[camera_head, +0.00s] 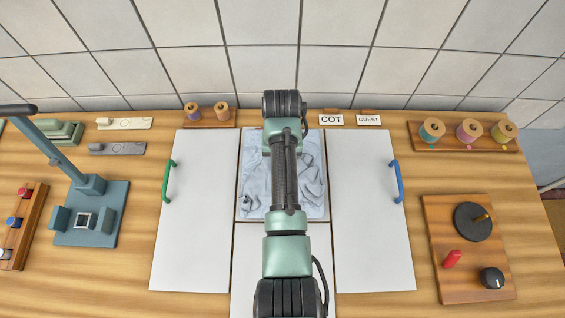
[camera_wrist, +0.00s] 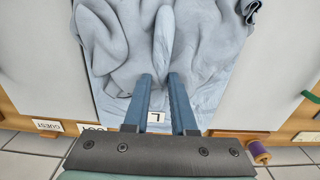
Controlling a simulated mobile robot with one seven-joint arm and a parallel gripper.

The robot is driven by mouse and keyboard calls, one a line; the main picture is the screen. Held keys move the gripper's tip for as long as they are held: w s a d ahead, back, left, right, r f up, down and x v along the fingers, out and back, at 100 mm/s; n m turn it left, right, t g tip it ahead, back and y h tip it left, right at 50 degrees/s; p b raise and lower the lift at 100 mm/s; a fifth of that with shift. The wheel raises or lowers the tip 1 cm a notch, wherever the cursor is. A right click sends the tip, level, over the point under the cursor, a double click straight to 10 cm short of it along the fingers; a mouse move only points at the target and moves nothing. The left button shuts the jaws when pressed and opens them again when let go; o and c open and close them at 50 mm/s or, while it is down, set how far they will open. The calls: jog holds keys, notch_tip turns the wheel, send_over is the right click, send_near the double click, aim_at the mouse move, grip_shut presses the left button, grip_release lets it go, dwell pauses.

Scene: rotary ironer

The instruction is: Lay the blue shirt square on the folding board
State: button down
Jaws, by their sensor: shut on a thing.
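The blue shirt (camera_head: 255,178) lies rumpled on the upper middle panel of the folding board (camera_head: 200,235). Wrinkles and folds cover it, and it also fills the top of the wrist view (camera_wrist: 120,45). My gripper (camera_wrist: 160,80) is over the shirt, its two blue fingers around an upright ridge of cloth, shut on it. A small white tag marked L (camera_wrist: 156,117) shows between the fingers. In the head view my arm covers the middle of the shirt and hides the gripper.
The board's left panel has a green handle (camera_head: 168,181), its right panel a blue handle (camera_head: 397,181). COT (camera_head: 331,119) and GUEST (camera_head: 369,119) signs and spools (camera_head: 207,113) stand behind. A blue press (camera_head: 90,212) is left, a wooden control panel (camera_head: 467,250) right. Both side panels are bare.

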jog(key=shift+s+f, duration=0.1)
jog(key=shift+f, duration=0.75)
jog(key=c, duration=0.7)
grip_release()
jog(key=shift+s+f, duration=0.1)
jog(key=shift+s, duration=0.05)
jog(key=shift+c, duration=0.2)
notch_tip(320, 180, up, 12)
jog(key=shift+w+r, duration=0.2)
jog(key=shift+w, duration=0.05)
